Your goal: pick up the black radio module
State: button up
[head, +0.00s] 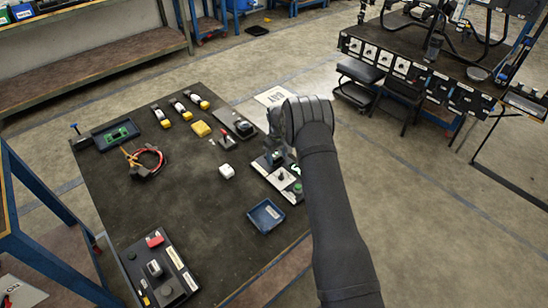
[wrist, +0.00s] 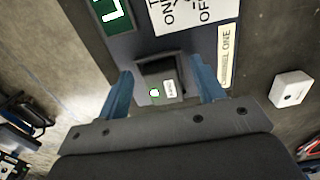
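In the wrist view, a dark box with a small white label and a round light mark (wrist: 160,78) sits on a dark panel; it looks like the black radio module. My gripper (wrist: 164,88) is open, with one blue finger on each side of this box. Gaps show between the fingers and the box. In the head view, my gripper (head: 277,138) is over the far part of the panel (head: 268,180) at the table's right edge. The module (head: 275,158) there is partly hidden by my gripper and is small.
A white block (head: 227,171) stands left of the panel; it also shows in the wrist view (wrist: 291,89). A blue tray (head: 265,216) lies nearer. A panel with a dark device (head: 236,124) lies beyond. The table's middle (head: 190,200) is clear.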

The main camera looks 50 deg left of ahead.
jog(key=c, duration=1.1)
